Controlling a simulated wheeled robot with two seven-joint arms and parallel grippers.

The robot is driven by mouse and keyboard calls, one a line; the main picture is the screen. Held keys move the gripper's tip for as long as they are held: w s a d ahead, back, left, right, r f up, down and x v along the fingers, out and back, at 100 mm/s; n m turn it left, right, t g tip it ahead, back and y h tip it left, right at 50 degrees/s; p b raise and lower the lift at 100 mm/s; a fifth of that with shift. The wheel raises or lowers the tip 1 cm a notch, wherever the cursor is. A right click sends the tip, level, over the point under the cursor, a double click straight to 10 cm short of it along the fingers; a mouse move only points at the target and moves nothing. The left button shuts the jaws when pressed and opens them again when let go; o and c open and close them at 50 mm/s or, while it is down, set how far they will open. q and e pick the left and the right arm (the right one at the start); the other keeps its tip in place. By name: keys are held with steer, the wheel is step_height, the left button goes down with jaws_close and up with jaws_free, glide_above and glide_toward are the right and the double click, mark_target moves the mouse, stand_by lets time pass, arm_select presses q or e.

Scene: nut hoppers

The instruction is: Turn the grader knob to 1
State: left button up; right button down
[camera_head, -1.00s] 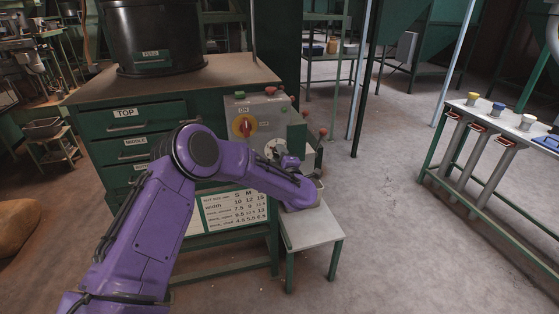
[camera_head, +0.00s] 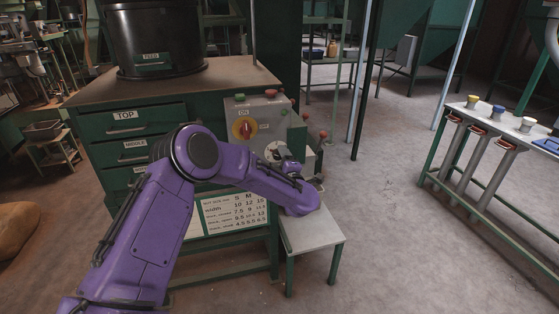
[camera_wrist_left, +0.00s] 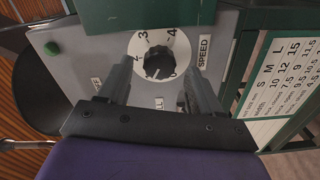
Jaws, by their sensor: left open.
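A black knob (camera_wrist_left: 158,62) sits on a round white dial on the grey panel in the left wrist view. Digits 2, 3 and 4 show around it. A white mark on the knob points toward the bottom of the picture, and the digit there is hard to read. A label beside the dial reads SPEED (camera_wrist_left: 203,52). The white dial (camera_head: 273,152) also shows in the head view, partly behind my gripper. My left gripper (camera_wrist_left: 158,80) is open, with its fingers on either side of the knob; contact cannot be told. In the head view the left gripper (camera_head: 286,161) is at the panel.
A red switch on a yellow plate (camera_head: 243,128) and several coloured buttons are on the panel. A green plate (camera_wrist_left: 145,14) stands out near the dial. A small grey-topped table (camera_head: 314,232) stands below. A size chart (camera_head: 233,214) hangs on the green cabinet (camera_head: 130,131).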

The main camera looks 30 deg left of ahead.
arm_select(q)
steer(key=b+v, duration=0.1)
steer(key=v, duration=0.8)
steer(key=shift+s+d+b, duration=0.15)
steer(key=shift+b, duration=0.25)
steer(key=s+d+f+m+h, duration=0.25)
steer(key=s+f+m, duration=0.25)
steer(key=f, duration=0.3)
steer(key=s+d+f+m+g+h, duration=0.1)
steer(key=s+d+f+m+h, duration=0.1)
steer(key=s+f+m+h, duration=0.35)
steer(key=s+d+f+m+h, duration=0.2)
steer(key=s+f+m, duration=0.1)
steer(key=f, duration=0.6)
steer(key=s+a+f+m+g, duration=0.1)
steer(key=s+f, duration=0.4)
steer(key=s, duration=0.8)
steer(key=s+a+f+m+g, duration=0.1)
steer(key=s+f+m+g, duration=0.2)
steer(key=s, duration=1)
step_height(320, 180, down, 3)
steer(key=g, duration=0.3)
steer(key=shift+a+m, duration=0.35)
steer(key=shift+a, duration=0.05)
